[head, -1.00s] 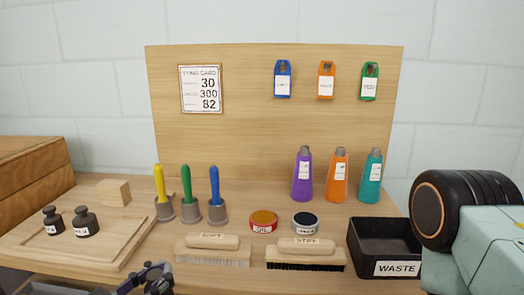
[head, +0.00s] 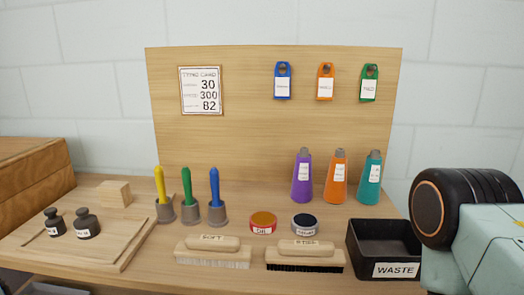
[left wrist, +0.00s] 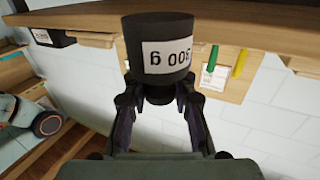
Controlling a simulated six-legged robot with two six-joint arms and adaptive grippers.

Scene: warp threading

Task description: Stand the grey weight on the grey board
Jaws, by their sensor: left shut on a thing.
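The dark grey weight (left wrist: 157,45), a cylinder with a white label reading 300 g upside down, fills the upper middle of the left wrist view. My left gripper (left wrist: 159,96) is shut on its narrow neck and knob, and the body points away from the gripper. No contact with any surface shows. In the head view a pale wooden board (head: 112,240) lies at the left of the bench; I see no plainly grey board. My left gripper is out of the head view. My right gripper is in neither view.
A small dark weight (head: 53,222) and a larger one (head: 87,223) stand on the wooden board, near a wooden block (head: 114,194). Handled tools (head: 190,212), brushes (head: 213,252), tins (head: 263,222) and a waste box (head: 383,250) crowd the rest. The board's front is clear.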

